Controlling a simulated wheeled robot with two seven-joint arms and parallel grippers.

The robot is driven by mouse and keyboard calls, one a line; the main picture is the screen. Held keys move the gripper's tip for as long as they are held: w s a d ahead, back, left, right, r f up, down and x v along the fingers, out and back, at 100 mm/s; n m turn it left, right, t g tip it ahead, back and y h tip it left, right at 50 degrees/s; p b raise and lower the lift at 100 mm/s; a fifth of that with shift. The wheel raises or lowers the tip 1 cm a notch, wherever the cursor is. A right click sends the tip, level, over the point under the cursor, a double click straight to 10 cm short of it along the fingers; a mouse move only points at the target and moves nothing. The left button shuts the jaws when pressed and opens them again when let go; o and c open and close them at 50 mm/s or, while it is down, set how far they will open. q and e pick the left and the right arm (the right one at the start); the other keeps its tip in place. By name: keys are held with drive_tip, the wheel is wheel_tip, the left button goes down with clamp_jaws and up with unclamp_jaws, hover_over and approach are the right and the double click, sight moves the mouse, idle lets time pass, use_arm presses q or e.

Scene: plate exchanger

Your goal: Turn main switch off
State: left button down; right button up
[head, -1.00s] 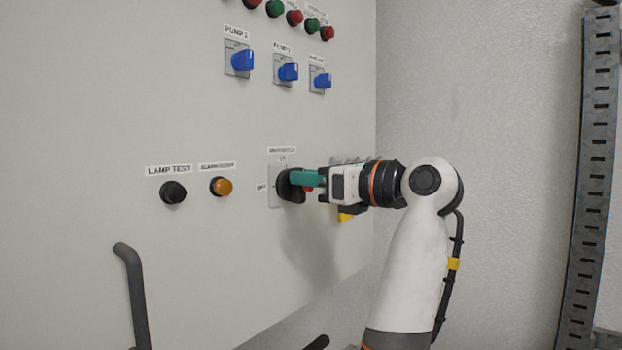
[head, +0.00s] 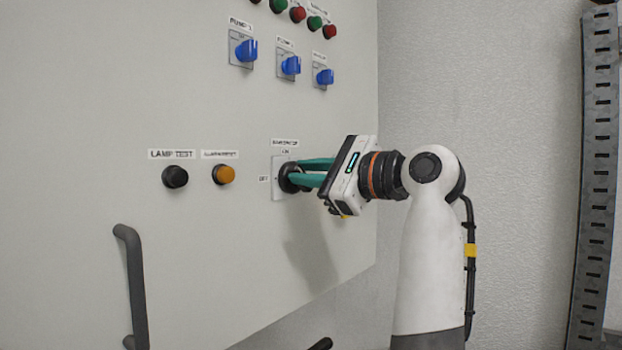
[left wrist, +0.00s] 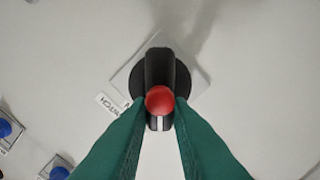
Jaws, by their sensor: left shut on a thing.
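The main switch (head: 284,180) is a black rotary knob on a light square plate, with ON above and OFF at its left. My left gripper (head: 297,179) has its teal fingers shut on the knob, coming from the right, with its body rolled at a slant. In the left wrist view, the knob's black handle (left wrist: 157,66) with a red round centre lies between the fingertips (left wrist: 161,110). The plate looks turned about 45 degrees to the handle, and the handle's white mark points between the ON and OFF sides. My right gripper is not in view.
Left of the switch are a black lamp test button (head: 175,177) and an amber button (head: 223,175). Blue pump knobs (head: 246,50) and red and green lamps sit above. A dark bar handle (head: 134,285) projects at lower left. A grey wall is at right.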

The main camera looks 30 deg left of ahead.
use_arm(q)
drive_tip(key=shift+s+f+n+b, duration=0.15)
drive_tip(key=shift+n+b, duration=0.2)
drive_tip(key=shift+n, duration=1.05)
drive_tip(key=shift+f+n+b, duration=0.2)
drive_tip(key=shift+n+b, duration=0.15)
drive_tip(key=shift+n, duration=1.05)
drive_tip(key=shift+s+f+n+b, duration=0.15)
drive_tip(key=shift+n+b, duration=0.2)
drive_tip(key=shift+n, duration=1.05)
drive_tip(key=shift+w, duration=0.1)
drive_tip(key=c, duration=1.3)
unclamp_jaws()
drive_tip(key=shift+a, duration=0.1)
drive_tip(key=d, duration=0.4)
drive_tip(key=d+b, duration=0.1)
drive_tip(key=d, duration=0.3)
drive_tip(key=s+d+b, duration=0.1)
drive_tip(key=d, duration=0.3)
